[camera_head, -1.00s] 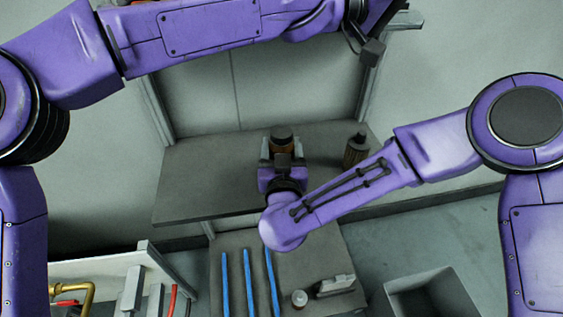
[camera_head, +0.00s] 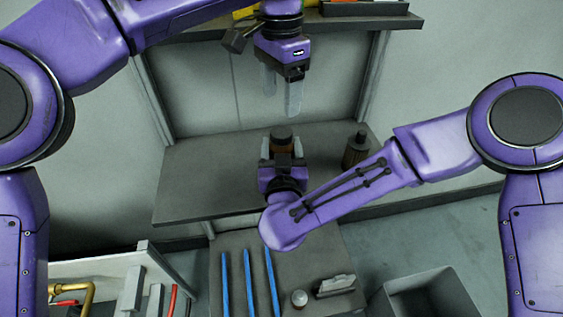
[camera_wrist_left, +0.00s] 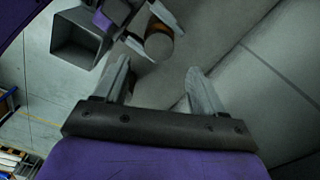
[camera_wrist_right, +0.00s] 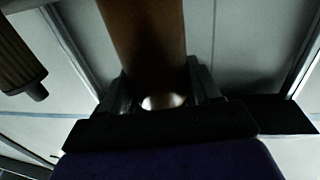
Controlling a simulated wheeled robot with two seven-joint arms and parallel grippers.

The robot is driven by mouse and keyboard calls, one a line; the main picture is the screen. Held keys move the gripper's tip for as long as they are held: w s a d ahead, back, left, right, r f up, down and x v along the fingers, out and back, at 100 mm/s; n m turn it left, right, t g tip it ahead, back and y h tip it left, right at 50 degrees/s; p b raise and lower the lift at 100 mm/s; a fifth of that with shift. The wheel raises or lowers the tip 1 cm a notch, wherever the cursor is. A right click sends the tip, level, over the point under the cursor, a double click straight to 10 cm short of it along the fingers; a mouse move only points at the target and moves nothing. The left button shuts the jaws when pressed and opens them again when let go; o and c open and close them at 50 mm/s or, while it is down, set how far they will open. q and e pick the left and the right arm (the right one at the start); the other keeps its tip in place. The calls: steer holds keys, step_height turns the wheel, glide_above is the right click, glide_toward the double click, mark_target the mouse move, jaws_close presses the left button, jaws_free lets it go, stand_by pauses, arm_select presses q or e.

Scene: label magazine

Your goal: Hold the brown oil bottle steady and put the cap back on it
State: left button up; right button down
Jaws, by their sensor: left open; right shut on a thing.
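The brown bottle (camera_head: 283,148) stands upright at the shelf's middle, its wide dark top facing up; I cannot tell whether that top is a cap. My right gripper (camera_head: 283,160) is shut around its body, and the brown side fills the middle of the right wrist view (camera_wrist_right: 145,40). My left gripper (camera_head: 281,98) is open and empty, fingers pointing down, above and behind the bottle. In the left wrist view the bottle (camera_wrist_left: 160,44) lies beyond the open fingers. A small round white-topped piece (camera_head: 299,299) sits on the lower bench; I cannot tell if it is the cap.
A second dark brown bottle (camera_head: 355,151) stands to the right on the grey shelf (camera_head: 195,180). The lower bench holds several blue strips (camera_head: 248,280) and a grey holder (camera_head: 335,286). A grey bin (camera_head: 430,298) stands at front right. An upper shelf (camera_head: 345,22) runs behind my left gripper.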

mark_target(281, 131)
arm_select(q)
step_height(281, 131, down, 8)
steer(key=shift+f, duration=0.1)
stand_by(0.5)
steer(key=c, duration=1.1)
steer(key=o, duration=1.3)
steer(key=shift+c, duration=0.2)
